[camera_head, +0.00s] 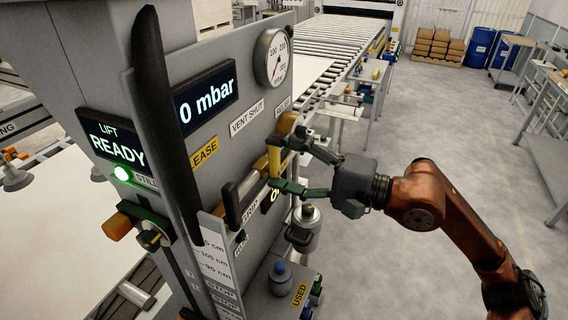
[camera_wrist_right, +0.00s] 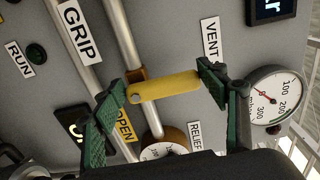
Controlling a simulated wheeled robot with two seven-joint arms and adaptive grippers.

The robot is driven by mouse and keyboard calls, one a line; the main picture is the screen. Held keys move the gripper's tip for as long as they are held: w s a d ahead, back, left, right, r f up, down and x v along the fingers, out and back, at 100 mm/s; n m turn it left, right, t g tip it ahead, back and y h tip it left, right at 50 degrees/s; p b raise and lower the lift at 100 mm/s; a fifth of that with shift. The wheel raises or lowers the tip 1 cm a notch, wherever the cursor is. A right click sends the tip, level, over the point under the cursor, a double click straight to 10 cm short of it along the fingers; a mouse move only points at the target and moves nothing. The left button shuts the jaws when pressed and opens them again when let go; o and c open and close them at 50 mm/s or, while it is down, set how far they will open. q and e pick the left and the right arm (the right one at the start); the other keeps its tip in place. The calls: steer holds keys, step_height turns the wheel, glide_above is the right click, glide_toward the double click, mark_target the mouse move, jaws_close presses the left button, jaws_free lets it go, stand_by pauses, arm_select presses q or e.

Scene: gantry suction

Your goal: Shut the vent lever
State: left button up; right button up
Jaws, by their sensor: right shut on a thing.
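My left gripper is not in view.
A round gauge (camera_head: 272,58) and a "0 mbar" display (camera_head: 206,98) are on the panel above. A long dark bar (camera_head: 158,110) stands in front of it. Open floor (camera_head: 420,120) lies to the right.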

steer(key=o, duration=1.5)
steer(key=shift+s+a+f, duration=0.1)
steer(key=shift+a+f, duration=0.05)
steer(key=shift+a, duration=0.05)
steer(key=shift+o, duration=1)
steer(key=shift+d, duration=0.1)
steer(key=v, duration=1.2)
